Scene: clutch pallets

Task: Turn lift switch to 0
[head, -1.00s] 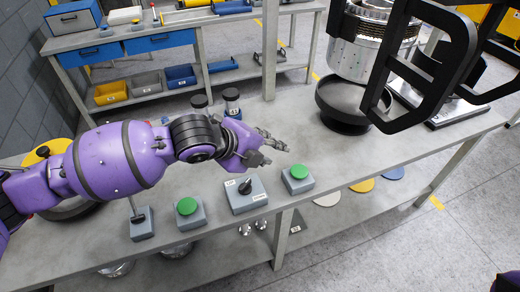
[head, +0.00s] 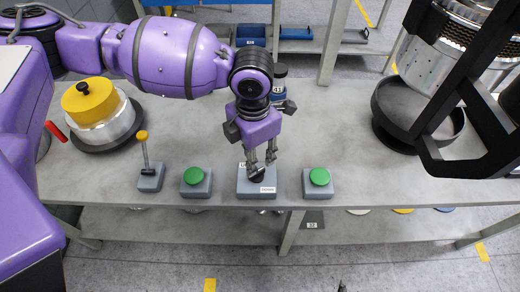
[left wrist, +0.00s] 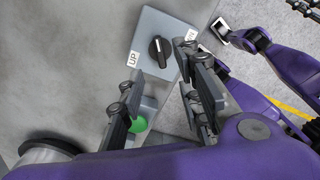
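The lift switch is a grey box (head: 257,194) with a black rotary knob, on the front edge of the workbench. In the left wrist view the knob (left wrist: 159,51) shows clearly, with an "UP" label (left wrist: 133,58) on its left and another label, too oblique to read, on its right. My left gripper (head: 262,166) points down over the switch and partly hides the knob in the head view. In the left wrist view its fingers (left wrist: 163,74) are apart with nothing between them, and the knob lies just beyond the tips. My right gripper cannot be made out clearly.
Green-button boxes flank the switch, one on the left (head: 196,182) and one on the right (head: 318,183). A yellow-knobbed lever box (head: 150,178) stands farther left. A black bowl-like stand (head: 418,110) is at right. A black frame (head: 480,120) crosses the right foreground.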

